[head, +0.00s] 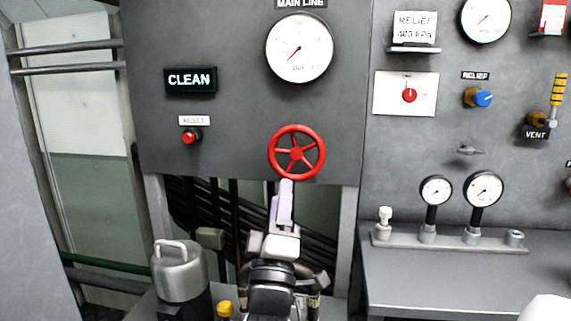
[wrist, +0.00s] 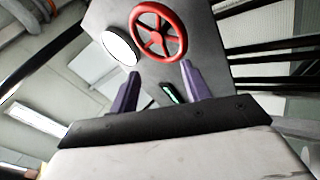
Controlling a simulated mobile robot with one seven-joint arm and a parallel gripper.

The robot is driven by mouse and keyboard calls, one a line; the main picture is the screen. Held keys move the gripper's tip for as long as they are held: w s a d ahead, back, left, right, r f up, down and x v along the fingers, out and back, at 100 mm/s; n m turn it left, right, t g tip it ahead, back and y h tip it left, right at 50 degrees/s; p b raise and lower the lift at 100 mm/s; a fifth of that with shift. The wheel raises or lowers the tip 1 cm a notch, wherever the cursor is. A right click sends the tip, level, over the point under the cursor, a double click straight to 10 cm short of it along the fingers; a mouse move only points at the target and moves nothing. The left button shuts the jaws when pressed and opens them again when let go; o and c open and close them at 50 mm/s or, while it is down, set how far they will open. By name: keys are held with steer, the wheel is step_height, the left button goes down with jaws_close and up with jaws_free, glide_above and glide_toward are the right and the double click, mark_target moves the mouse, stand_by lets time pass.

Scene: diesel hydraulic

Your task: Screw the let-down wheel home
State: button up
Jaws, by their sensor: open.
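A red five-spoked handwheel (head: 296,153) is on the grey panel below the main line gauge, the only wheel seen whole; no label on it can be read. In the wrist view the wheel (wrist: 157,38) lies ahead of the purple fingertips, toward the top. My gripper (head: 286,184) is just below the wheel in the head view, partly overlapping its lower rim. In the wrist view my gripper (wrist: 160,70) is open, its two fingers spread with nothing between them. The head view does not settle whether a finger touches the rim.
The main line gauge (head: 299,48) sits above the wheel. A metal canister (head: 180,270) stands lower left. A bench with gauges (head: 481,190) is at right.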

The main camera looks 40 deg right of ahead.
mark_target(286, 172)
steer(key=shift+w+d+r+p, duration=0.25)
steer(key=shift+w+d, duration=0.65)
steer(key=shift+w+d+r+p, duration=0.2)
steer(key=shift+w+d+r, duration=0.1)
steer(key=shift+w+d, duration=0.6)
steer(key=shift+w+d+r+p, duration=0.25)
steer(key=shift+w+d, duration=0.6)
steer(key=shift+d, duration=0.1)
steer(key=shift+c, duration=0.2)
steer(key=c, duration=0.9)
